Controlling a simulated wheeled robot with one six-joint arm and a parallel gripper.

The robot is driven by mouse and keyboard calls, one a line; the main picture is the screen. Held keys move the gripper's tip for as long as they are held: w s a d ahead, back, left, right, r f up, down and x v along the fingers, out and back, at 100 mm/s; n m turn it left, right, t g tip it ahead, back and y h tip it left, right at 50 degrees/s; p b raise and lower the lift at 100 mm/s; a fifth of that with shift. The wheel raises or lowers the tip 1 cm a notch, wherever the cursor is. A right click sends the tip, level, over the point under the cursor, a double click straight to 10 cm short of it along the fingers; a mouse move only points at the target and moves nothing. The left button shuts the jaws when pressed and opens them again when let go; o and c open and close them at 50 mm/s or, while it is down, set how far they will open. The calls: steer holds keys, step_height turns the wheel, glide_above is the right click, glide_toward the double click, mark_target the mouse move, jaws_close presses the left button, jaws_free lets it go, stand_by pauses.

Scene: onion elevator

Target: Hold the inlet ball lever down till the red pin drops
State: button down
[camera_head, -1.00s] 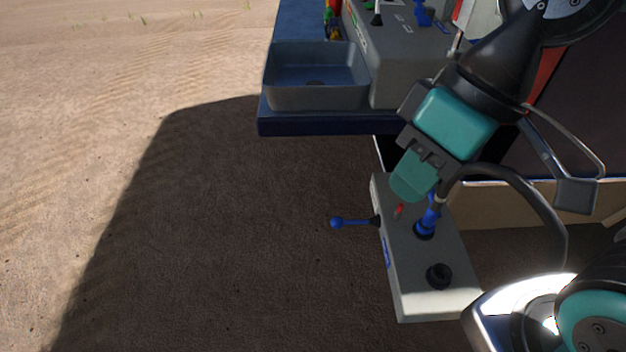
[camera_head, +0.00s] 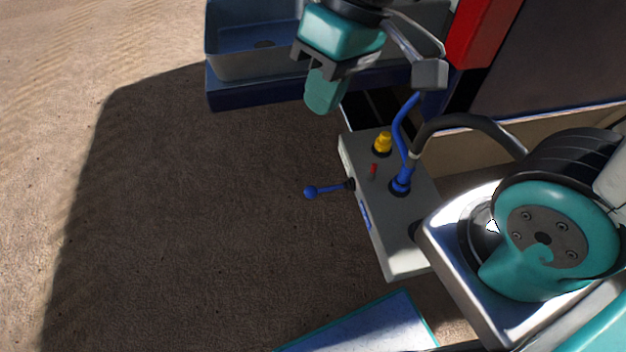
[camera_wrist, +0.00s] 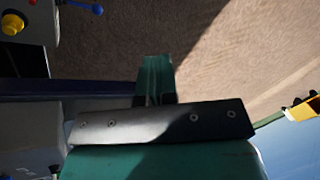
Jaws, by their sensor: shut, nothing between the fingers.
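The inlet lever is a short blue rod with a blue ball (camera_head: 311,192), sticking out from the left side of the grey box (camera_head: 405,240). The lever ball also shows at the top of the wrist view (camera_wrist: 97,9). The red pin (camera_head: 373,170) stands up from the box top, between a yellow knob (camera_head: 383,143) and a blue hose fitting (camera_head: 401,184). My gripper (camera_head: 322,98) is shut and empty. In the head view it appears above and beyond the lever, clear of it. Its teal fingers (camera_wrist: 157,78) touch nothing in the wrist view.
A grey-blue basin (camera_head: 235,65) on a dark blue ledge (camera_head: 235,97) lies behind my gripper. A blue hose (camera_head: 398,125) rises from the box. A red panel (camera_head: 482,35) stands at the back right. Shaded open ground (camera_head: 200,220) lies left of the lever.

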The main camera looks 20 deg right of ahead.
steer(key=w+d+f+m+g+b, duration=0.15)
steer(key=w+d+f+m, duration=0.25)
steer(key=w+f, duration=0.85)
steer(key=m+h+b, duration=0.1)
steer(key=m, duration=0.2)
glide_above(312, 187)
steer(key=w+d, duration=0.3)
steer(key=d, duration=0.1)
step_height(312, 187, down, 14)
steer(key=shift+s+a+r, duration=0.1)
steer(key=shift+s+a, duration=0.1)
steer(key=shift+s, duration=0.1)
steer(key=x, duration=1.4)
steer(key=shift+d, duration=0.1)
